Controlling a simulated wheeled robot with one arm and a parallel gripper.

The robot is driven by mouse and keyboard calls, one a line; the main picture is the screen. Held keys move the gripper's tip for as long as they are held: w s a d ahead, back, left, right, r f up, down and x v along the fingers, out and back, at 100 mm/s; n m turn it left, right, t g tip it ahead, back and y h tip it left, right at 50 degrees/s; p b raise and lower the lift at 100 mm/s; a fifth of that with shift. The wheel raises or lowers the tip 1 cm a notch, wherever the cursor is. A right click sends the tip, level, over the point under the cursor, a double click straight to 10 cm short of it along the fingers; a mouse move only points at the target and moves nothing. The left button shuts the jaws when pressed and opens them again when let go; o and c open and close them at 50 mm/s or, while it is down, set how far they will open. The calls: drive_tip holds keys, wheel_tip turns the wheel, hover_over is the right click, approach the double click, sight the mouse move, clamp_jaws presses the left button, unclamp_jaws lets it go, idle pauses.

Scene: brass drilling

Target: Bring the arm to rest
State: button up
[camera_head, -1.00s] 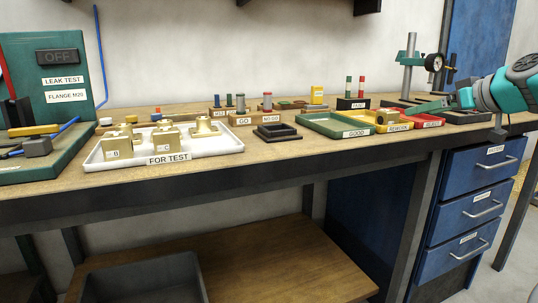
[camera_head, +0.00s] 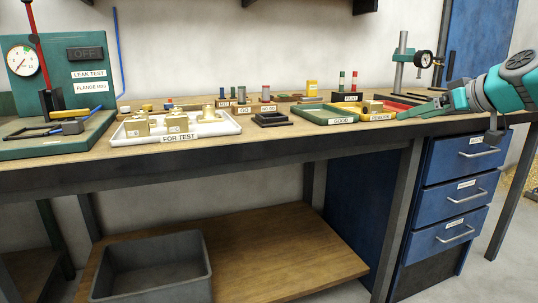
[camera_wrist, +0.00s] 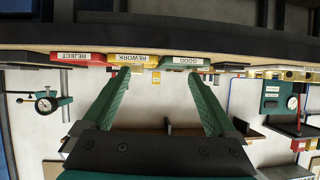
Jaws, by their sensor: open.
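My gripper (camera_head: 418,110) is at the right in the head view, its green fingers pointing left in front of the bench's right part. In the wrist view my gripper (camera_wrist: 157,80) has its two green fingers spread wide with nothing between them. The sorting trays lie beyond the fingers: the green GOOD tray (camera_head: 328,116), the yellow REWORK tray (camera_head: 380,117) and the red REJECT tray, partly hidden behind my gripper in the head view. The red tray (camera_wrist: 78,58) shows clearly in the wrist view, which looks upside down.
A white FOR TEST tray (camera_head: 222,128) holds several brass parts. The leak test stand (camera_head: 60,145) is at left, a dial gauge stand (camera_head: 402,65) at right. Blue drawers (camera_head: 460,190) stand below my arm. A grey bin (camera_head: 150,268) sits on the lower shelf.

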drive_tip(key=s+a+f+g, duration=0.2)
drive_tip(key=s+a+f, duration=0.2)
drive_tip(key=a, duration=0.3)
drive_tip(key=s+a+f+g+p, duration=0.1)
drive_tip(key=s+a+f+g, duration=0.1)
drive_tip(key=s+a+f, duration=0.4)
drive_tip(key=s+a+f+g, duration=0.2)
drive_tip(key=a+f, duration=0.1)
drive_tip(key=a, duration=0.5)
drive_tip(key=s+d+f+m+g+h+p, duration=0.1)
drive_tip(key=s+f+m+g+h, duration=0.1)
drive_tip(key=s+f, duration=0.9)
drive_tip(key=s+f+m+g+h, duration=0.2)
drive_tip(key=s+f+g, duration=0.3)
drive_tip(key=s+f, duration=0.6)
drive_tip(key=s+h, duration=0.1)
drive_tip(key=s, duration=0.5)
drive_tip(key=shift+d+p, duration=0.35)
